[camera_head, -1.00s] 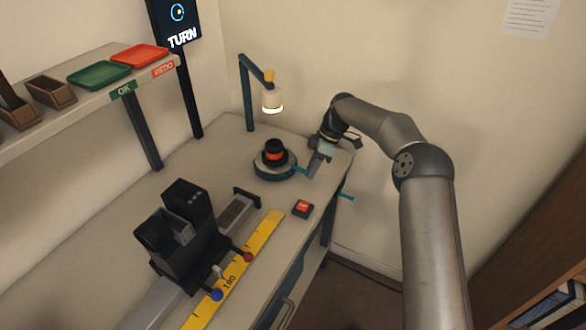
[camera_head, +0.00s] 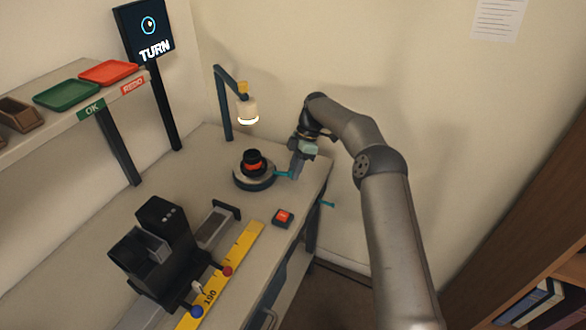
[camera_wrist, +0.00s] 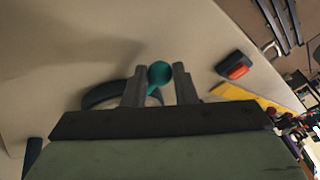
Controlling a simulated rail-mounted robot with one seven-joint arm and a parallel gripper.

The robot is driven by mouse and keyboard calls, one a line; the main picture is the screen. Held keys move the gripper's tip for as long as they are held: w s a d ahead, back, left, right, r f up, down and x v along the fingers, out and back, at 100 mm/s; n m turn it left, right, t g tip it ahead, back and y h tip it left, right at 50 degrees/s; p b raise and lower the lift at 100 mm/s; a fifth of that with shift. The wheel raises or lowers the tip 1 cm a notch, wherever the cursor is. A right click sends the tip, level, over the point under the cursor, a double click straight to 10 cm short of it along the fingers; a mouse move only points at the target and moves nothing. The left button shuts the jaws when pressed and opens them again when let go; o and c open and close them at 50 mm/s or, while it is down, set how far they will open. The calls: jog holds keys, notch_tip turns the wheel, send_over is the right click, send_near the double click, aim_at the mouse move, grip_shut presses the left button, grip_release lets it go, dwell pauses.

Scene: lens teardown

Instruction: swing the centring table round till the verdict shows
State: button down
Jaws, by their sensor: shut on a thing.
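The round centring table (camera_head: 243,183) sits on the bench under the lamp. A black lens part with a red-orange band (camera_head: 253,161) stands upright on its middle. A teal handle (camera_head: 282,174) sticks out from its right side. My gripper (camera_head: 293,173) is at the outer end of this handle. In the wrist view, the teal knob (camera_wrist: 159,72) sits between the two fingers of my gripper (camera_wrist: 158,82), which are shut on it. A dark curved piece of the table edge (camera_wrist: 97,95) shows beside the fingers. The display screen (camera_head: 148,32) reads TURN under a ring symbol.
A lamp (camera_head: 248,112) overhangs the table from behind. A red button (camera_head: 283,217) lies in front, with a yellow ruler (camera_head: 240,252) and a black device (camera_head: 157,245) to the left. A shelf holds a green tray (camera_head: 67,94) and a red tray (camera_head: 108,72).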

jog(key=shift+a, duration=0.15)
jog(key=c, duration=1.2)
grip_release()
